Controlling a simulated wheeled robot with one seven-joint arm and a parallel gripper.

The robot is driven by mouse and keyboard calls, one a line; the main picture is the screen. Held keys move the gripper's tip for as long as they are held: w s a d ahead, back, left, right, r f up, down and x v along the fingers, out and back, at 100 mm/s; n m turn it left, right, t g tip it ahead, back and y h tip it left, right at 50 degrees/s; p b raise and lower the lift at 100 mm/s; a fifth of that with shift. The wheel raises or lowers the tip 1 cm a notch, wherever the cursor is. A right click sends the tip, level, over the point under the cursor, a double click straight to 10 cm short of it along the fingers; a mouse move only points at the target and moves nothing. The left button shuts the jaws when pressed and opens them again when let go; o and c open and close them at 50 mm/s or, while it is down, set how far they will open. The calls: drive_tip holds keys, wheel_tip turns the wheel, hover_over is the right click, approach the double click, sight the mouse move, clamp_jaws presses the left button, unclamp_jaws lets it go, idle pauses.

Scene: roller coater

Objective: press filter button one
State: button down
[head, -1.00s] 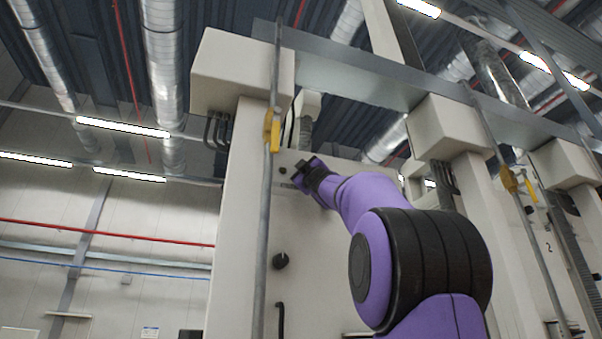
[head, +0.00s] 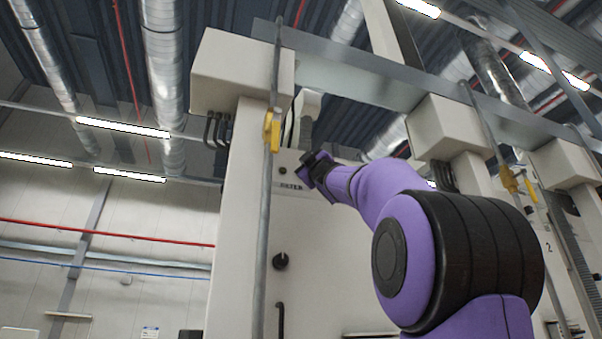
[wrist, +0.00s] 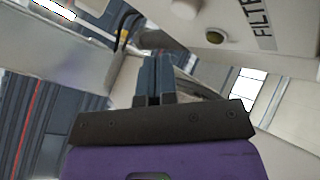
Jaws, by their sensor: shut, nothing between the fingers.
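A pale machine panel (head: 318,228) carries a FILTER label (head: 291,186) with a small dark round button (head: 283,170) just above it. A second knob-like button (wrist: 185,8) is cut by the top edge. I cannot tell which is number one. My gripper (head: 306,158) is just right of the label in the head view. In the wrist view my gripper (wrist: 155,60) is shut and empty, apart from both buttons.
A grey vertical pole (head: 265,220) with a yellow handle (head: 271,131) stands left of the panel. A black knob (head: 280,261) and a dark handle (head: 280,318) are lower on the panel. A metal beam (head: 350,78) crosses above.

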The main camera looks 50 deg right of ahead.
drive_tip(key=shift+s+a, duration=0.35)
drive_tip(key=shift+s, duration=0.25)
drive_tip(key=shift+s+a, duration=0.35)
drive_tip(key=shift+s, duration=0.2)
drive_tip(key=shift+s, duration=0.1)
